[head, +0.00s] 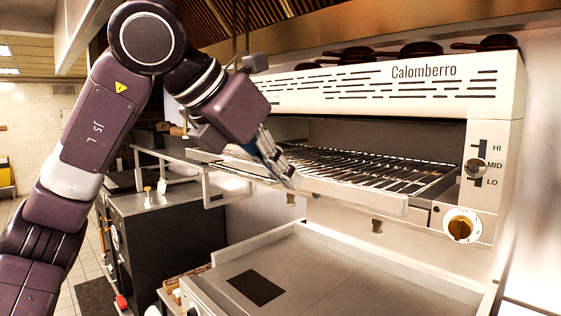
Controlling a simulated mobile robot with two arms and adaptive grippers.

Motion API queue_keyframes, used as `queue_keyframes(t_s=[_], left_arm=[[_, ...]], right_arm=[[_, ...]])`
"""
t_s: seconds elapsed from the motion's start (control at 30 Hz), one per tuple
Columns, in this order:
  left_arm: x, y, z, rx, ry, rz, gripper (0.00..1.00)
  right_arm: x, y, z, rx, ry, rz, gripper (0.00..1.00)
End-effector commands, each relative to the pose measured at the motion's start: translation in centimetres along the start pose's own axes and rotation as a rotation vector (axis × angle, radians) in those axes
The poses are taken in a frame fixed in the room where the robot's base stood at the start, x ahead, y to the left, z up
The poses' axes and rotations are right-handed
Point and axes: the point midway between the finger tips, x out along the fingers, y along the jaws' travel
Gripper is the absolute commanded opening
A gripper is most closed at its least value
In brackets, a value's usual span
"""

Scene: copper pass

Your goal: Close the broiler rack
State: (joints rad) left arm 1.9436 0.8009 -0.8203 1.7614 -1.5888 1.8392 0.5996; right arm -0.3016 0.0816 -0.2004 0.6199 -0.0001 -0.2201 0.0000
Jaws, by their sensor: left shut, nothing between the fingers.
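The broiler (390,95) is a white unit marked Calomberro, with a dark open cavity. Its wire rack (360,170) sticks out of the cavity toward me, with a pale front bar (355,193) and a handle frame at the left (226,188). My left gripper (291,183) is shut and empty. It points down and right, and its fingertips overlap the rack's front edge near the left part of the bar. I cannot tell whether they touch it. My right gripper is not in view.
A flat griddle surface (320,262) lies below the broiler. A slider (476,168) and an orange knob (460,228) are on the broiler's right side. Dark pans (420,48) sit on top. A dark cooking unit (158,235) stands at the left.

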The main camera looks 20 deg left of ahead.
Motion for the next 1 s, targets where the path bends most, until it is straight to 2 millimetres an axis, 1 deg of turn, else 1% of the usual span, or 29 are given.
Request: queue_keyframes(t_s=[0.03, 0.1, 0.27, 0.3, 0.4, 0.6, 1.0], left_arm=[[1.2, 0.1, 0.0, -0.001, 0.005, 0.000, 0.00], [2.7, 0.0, 0.0, 0.000, 0.005, -0.001, 0.00], [5.9, 0.0, 0.0, 0.000, 0.005, -0.001, 0.00], [6.1, -0.1, 0.9, 0.000, 0.002, -0.003, 0.00], [7.2, -0.1, 1.9, 0.000, 0.001, -0.003, 0.00], [8.4, -0.1, 2.7, 0.000, 0.001, -0.003, 0.00], [8.6, -0.1, 2.8, 0.001, 0.000, -0.003, 0.00]], right_arm=[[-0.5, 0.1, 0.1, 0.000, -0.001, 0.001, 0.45], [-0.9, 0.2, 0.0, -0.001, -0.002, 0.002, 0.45], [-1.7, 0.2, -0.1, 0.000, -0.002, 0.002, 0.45], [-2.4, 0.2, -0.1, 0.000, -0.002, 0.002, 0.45], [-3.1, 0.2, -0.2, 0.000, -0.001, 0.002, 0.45], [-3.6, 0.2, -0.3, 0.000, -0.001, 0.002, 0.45], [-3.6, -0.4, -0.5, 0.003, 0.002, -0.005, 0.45]])
